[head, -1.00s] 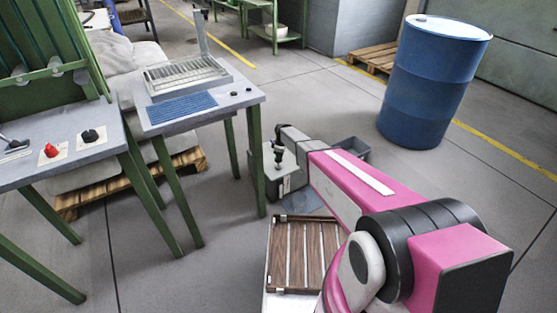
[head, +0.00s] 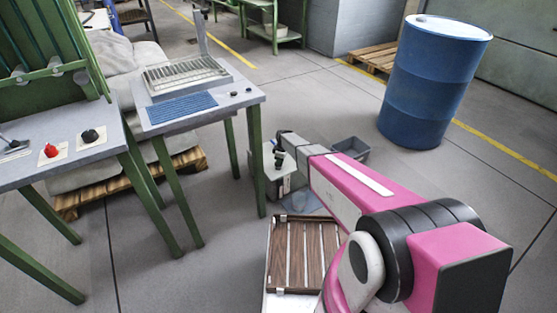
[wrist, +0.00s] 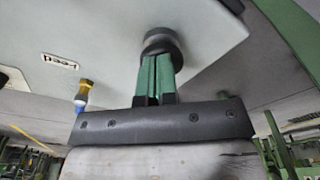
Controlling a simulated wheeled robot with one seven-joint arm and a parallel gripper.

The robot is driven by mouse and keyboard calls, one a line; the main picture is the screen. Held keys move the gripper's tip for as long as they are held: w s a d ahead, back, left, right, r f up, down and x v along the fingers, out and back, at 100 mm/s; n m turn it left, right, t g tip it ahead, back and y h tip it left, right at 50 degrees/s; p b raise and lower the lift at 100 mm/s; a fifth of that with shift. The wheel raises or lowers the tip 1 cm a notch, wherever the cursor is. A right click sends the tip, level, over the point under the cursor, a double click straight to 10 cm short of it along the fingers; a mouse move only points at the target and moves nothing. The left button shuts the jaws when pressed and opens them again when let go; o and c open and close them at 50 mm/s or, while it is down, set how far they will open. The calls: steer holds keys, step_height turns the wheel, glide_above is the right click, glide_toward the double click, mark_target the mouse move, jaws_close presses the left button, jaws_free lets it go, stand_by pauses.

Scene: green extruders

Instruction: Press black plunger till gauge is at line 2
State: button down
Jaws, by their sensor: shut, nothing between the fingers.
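A light grey box-shaped unit (head: 273,184) stands low beyond the end of my arm, near the right end of the table. A small black part, which looks like the plunger (wrist: 163,42), stands out from a pale panel in the wrist view. My gripper (wrist: 159,62) has its green fingers together, with nothing between them. Their tips overlap the black part's lower edge in the picture; I cannot tell whether they touch it. In the head view the arm's end hides much of this area. No gauge line can be read.
A small label (wrist: 60,62) and a yellow-and-blue fitting (wrist: 83,92) sit on the pale panel. A grey bin (head: 352,151) is behind my arm. A slatted wooden tray (head: 303,255) lies in front. A blue barrel (head: 428,85) stands farther right.

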steer(key=shift+s+d+r, duration=0.2)
steer(key=shift+d, duration=0.45)
steer(key=shift+s+d+r, duration=0.15)
steer(key=shift+d+r, duration=0.05)
steer(key=shift+d, duration=0.4)
steer(key=shift+r, duration=0.1)
step_height(320, 180, up, 11)
steer(key=d, duration=0.1)
steer(key=shift+f, duration=0.2)
steer(key=shift+s, duration=0.1)
